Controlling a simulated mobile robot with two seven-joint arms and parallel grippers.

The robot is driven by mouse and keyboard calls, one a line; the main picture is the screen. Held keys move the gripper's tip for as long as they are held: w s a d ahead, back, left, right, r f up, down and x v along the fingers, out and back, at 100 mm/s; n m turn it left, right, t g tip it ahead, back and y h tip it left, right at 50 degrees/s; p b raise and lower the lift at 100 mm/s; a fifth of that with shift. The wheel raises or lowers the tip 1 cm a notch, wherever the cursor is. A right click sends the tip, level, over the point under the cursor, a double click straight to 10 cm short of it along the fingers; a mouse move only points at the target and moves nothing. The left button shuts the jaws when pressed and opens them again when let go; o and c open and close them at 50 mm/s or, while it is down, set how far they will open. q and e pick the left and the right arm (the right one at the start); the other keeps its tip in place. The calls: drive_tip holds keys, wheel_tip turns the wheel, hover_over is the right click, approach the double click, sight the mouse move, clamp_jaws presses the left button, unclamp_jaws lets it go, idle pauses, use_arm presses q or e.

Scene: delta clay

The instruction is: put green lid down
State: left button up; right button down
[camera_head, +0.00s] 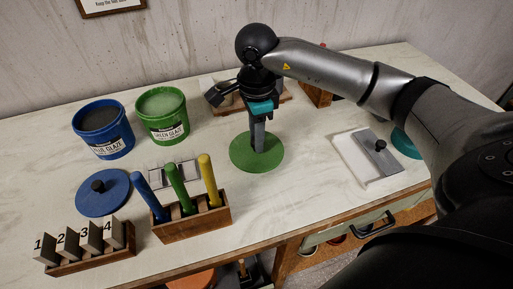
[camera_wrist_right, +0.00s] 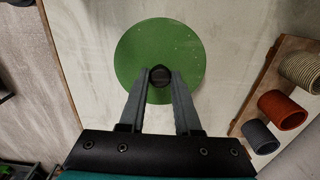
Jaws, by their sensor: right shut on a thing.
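The green lid (camera_head: 268,163) is a flat round disc at the middle of the table in the head view. It also shows in the right wrist view (camera_wrist_right: 137,45), with a dark knob (camera_wrist_right: 159,75) at its centre. My right gripper (camera_head: 257,148) points down over the lid, and its fingers are shut on the knob. The lid looks flat and level; I cannot tell whether it touches the table. The green glaze bucket (camera_head: 163,116) stands behind and to the left, open, with pale green glaze showing. My left gripper is not in view.
The blue glaze bucket (camera_head: 104,130) stands open at the left, with a blue lid (camera_head: 103,194) in front. A wooden holder (camera_head: 192,222) with coloured-handled tools and a numbered tile rack (camera_head: 85,246) stand near the front.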

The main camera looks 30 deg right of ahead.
drive_tip(key=shift+f, duration=1.95)
drive_tip(key=shift+f+b, duration=0.1)
drive_tip(key=shift+b, duration=0.25)
drive_tip(key=c, duration=1.1)
unclamp_jaws()
drive_tip(key=shift+f, duration=0.1)
drive_tip(key=o, duration=0.5)
drive_tip(key=shift+r, duration=0.2)
wheel_tip(320, 180, up, 12)
drive_tip(key=shift+r+p, duration=0.1)
drive_tip(key=shift+p, duration=0.8)
